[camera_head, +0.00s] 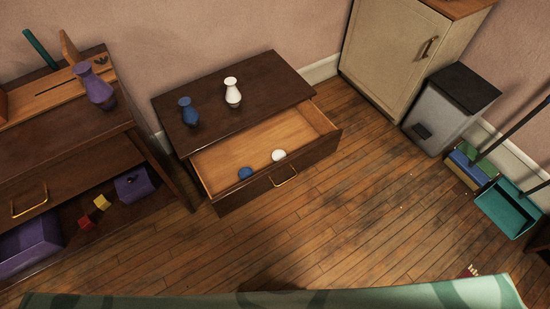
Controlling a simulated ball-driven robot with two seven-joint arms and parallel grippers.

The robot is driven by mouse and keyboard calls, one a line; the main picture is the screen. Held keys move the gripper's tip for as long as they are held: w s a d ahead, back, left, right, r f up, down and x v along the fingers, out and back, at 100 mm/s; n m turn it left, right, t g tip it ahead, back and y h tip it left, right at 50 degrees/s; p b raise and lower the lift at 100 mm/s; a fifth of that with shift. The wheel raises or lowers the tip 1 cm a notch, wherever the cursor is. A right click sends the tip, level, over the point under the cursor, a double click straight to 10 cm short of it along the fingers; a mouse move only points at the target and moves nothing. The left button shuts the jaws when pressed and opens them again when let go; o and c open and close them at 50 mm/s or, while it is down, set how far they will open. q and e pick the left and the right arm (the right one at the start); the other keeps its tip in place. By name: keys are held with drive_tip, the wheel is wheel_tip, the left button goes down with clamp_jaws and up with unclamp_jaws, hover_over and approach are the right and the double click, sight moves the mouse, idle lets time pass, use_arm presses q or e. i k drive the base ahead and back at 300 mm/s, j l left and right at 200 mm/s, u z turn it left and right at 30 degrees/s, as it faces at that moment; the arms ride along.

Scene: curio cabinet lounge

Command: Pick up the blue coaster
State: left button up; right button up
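A small round blue disc (245,173), likely the blue coaster, lies in the open drawer (305,147) of the low dark wooden cabinet (260,88), near the drawer's front wall. A white round disc (278,155) lies just to its right, close to it. The drawer is pulled out and its inside is otherwise bare. Neither of my grippers shows in the head view.
A blue vase (188,111) and a white vase (232,92) stand on the cabinet top. A shelf unit (70,130) is at left, a grey bin (447,108) and teal dustpan (508,208) at right. The wooden floor (345,215) before the drawer is mostly clear.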

sight(245, 173)
drive_tip(key=i+l, duration=0.6)
drive_tip(key=i, duration=0.35)
drive_tip(key=l+z, duration=0.05)
